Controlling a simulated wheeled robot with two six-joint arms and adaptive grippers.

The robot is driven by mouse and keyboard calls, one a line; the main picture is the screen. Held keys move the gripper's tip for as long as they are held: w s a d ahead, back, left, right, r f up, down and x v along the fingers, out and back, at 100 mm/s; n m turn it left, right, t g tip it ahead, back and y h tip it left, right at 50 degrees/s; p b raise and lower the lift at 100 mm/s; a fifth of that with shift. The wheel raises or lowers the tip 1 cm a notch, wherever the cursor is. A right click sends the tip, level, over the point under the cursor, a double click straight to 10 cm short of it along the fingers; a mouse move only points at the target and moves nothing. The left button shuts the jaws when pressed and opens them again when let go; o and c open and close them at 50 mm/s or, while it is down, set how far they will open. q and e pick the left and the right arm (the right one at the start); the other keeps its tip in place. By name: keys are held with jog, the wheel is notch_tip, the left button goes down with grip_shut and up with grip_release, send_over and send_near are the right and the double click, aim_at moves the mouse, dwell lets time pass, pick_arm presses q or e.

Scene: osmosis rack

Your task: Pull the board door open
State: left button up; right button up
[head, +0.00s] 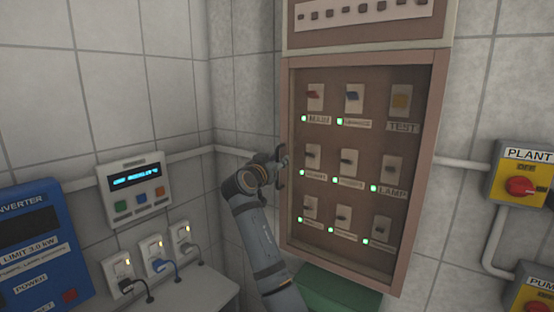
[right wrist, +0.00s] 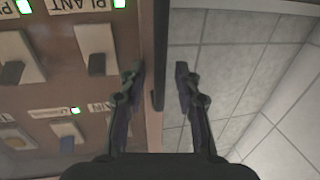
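The board (head: 365,57) is a tall brown cabinet on the wall, with rows of switches and green lights showing inside its frame. Its door looks closed; whether a clear pane covers the switches I cannot tell. My right gripper (head: 282,165) is at the board's left edge, about mid-height. In the right wrist view, a dark upright bar (right wrist: 160,60), apparently the door handle, stands between the two fingers of my right gripper (right wrist: 160,80). The fingers are apart, with a visible gap on the right side; contact on the left is unclear. My left gripper is not in view.
On the left wall are a small display panel (head: 134,190), several sockets with plugs (head: 158,262) and a blue inverter (head: 38,250). Yellow switch boxes (head: 522,173) are at the right. A green box (head: 335,292) sits below the board. A pipe (head: 462,164) runs along the wall.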

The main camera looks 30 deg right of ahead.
grip_shut()
dwell(0.5)
